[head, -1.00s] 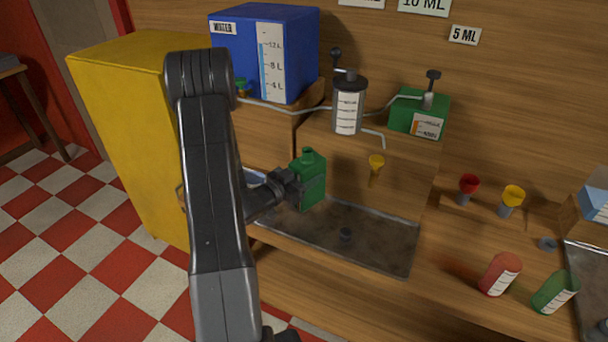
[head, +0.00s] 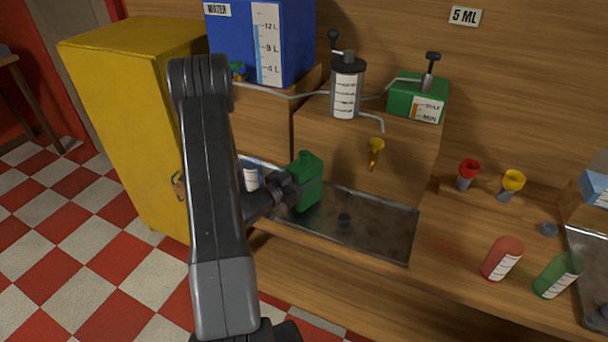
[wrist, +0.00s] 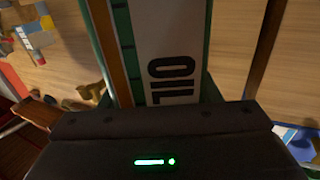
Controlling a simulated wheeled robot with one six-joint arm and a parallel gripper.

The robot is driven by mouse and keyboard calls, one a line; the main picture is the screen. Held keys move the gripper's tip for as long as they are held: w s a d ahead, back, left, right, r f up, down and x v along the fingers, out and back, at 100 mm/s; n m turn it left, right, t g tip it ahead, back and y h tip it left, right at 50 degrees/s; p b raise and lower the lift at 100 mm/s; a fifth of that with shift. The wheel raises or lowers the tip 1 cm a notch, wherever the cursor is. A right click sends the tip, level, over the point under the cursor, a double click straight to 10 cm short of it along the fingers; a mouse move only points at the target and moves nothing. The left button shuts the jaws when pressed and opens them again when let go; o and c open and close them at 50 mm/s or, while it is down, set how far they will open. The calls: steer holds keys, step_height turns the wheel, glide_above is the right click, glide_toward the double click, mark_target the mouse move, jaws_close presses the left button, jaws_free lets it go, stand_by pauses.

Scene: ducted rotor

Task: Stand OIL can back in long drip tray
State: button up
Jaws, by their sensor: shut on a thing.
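The green OIL can (head: 308,182) stands roughly upright at the left part of the long drip tray (head: 385,232). My gripper (head: 290,188) is shut on it from the left side. In the wrist view the OIL label on the can (wrist: 168,60) fills the middle, close against my gripper. Whether the can's base touches the tray floor or hangs just above it, I cannot tell.
A white container (head: 251,178) stands left of my gripper. Red (head: 502,259) and green (head: 556,276) bottles stand at right. The tray's right half is mostly clear.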

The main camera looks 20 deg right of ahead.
steer(key=shift+f+b, duration=0.6)
steer(key=shift+b, duration=0.1)
steer(key=o, duration=1.6)
steer(key=b+v, duration=0.3)
steer(key=v, duration=1.1)
steer(key=shift+r, duration=0.1)
steer(key=shift+d, duration=0.15)
steer(key=p+x, duration=0.3)
steer(key=x, duration=1.1)
steer(key=shift+a+r+p, duration=0.15)
steer(key=shift+a+p, duration=0.05)
steer(key=shift+p, duration=0.1)
